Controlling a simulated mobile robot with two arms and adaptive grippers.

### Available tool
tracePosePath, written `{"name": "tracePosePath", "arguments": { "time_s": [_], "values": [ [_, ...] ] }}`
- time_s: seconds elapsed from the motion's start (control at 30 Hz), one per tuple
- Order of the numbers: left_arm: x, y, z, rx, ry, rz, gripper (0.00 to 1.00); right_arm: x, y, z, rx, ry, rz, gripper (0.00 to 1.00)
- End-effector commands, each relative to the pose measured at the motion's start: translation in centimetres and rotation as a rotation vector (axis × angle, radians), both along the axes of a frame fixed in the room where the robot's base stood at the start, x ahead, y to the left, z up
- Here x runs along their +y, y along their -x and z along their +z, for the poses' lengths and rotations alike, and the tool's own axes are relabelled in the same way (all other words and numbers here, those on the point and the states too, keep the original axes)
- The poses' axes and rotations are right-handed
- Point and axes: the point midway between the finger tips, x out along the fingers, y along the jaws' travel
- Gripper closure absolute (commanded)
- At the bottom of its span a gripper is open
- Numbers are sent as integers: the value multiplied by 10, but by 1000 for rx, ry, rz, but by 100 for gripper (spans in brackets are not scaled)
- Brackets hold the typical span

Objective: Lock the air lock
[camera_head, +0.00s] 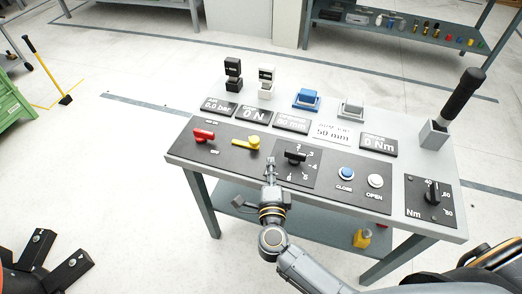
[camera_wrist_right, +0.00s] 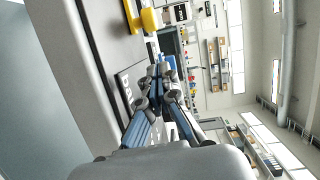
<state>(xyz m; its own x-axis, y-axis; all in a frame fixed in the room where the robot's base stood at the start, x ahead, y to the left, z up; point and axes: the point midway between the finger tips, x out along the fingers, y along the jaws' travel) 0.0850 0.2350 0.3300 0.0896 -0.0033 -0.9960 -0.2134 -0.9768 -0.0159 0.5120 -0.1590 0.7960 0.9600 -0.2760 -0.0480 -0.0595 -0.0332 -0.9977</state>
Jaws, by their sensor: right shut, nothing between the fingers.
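A red lever (camera_head: 204,135) lies on the left part of the sloped black control panel. A yellow lever (camera_head: 254,144) sits just right of it, and it also shows at the top of the right wrist view (camera_wrist_right: 150,19). The labels by the levers are too small to read, so I cannot tell which one is the air lock. My right gripper (camera_head: 270,162) is over the panel's front, between the yellow lever and the black rotary knob (camera_head: 295,157). Its fingers are shut and empty, apart from the yellow lever; they also show in the right wrist view (camera_wrist_right: 160,72). My left gripper is out of view.
The grey table (camera_head: 190,165) carries several displays, a blue button (camera_head: 346,173), a white button (camera_head: 376,181) and a torque knob (camera_head: 432,193). A black-handled tool (camera_head: 462,95) stands in a holder at the right end.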

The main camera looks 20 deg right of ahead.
Motion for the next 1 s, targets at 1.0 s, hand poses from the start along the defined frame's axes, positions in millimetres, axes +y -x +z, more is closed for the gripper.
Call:
{"name": "tracePosePath", "arguments": {
  "time_s": [1.0],
  "values": [
    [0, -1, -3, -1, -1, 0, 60, 29, -73, -5, 0, -4, -1, 100]
  ]
}}
